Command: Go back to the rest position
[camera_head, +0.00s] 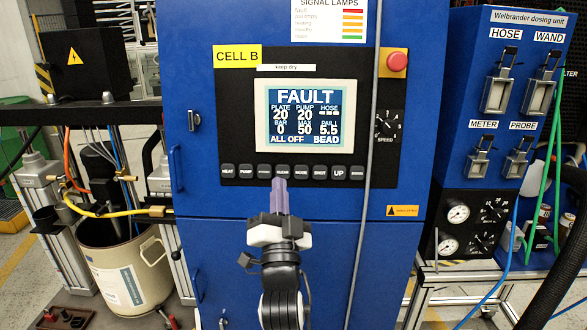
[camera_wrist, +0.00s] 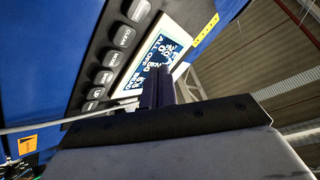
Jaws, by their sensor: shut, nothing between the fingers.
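My gripper (camera_head: 279,188) is shut and empty. In the head view its purple-grey fingertips are just below the button row, in front of the CLEAR button (camera_head: 282,171). I cannot tell whether they touch it. In the wrist view the shut fingers (camera_wrist: 158,90) point at the panel, with the screen (camera_wrist: 160,62) just beyond them. The blue cabinet (camera_head: 190,75) stands straight ahead and carries the black panel.
A red stop button (camera_head: 397,61) and a speed dial (camera_head: 387,125) are right of the screen. A grey cable (camera_head: 362,215) hangs down the cabinet front. A pail (camera_head: 125,270) stands at left. A blue dosing unit (camera_head: 480,70) with hoses stands at right.

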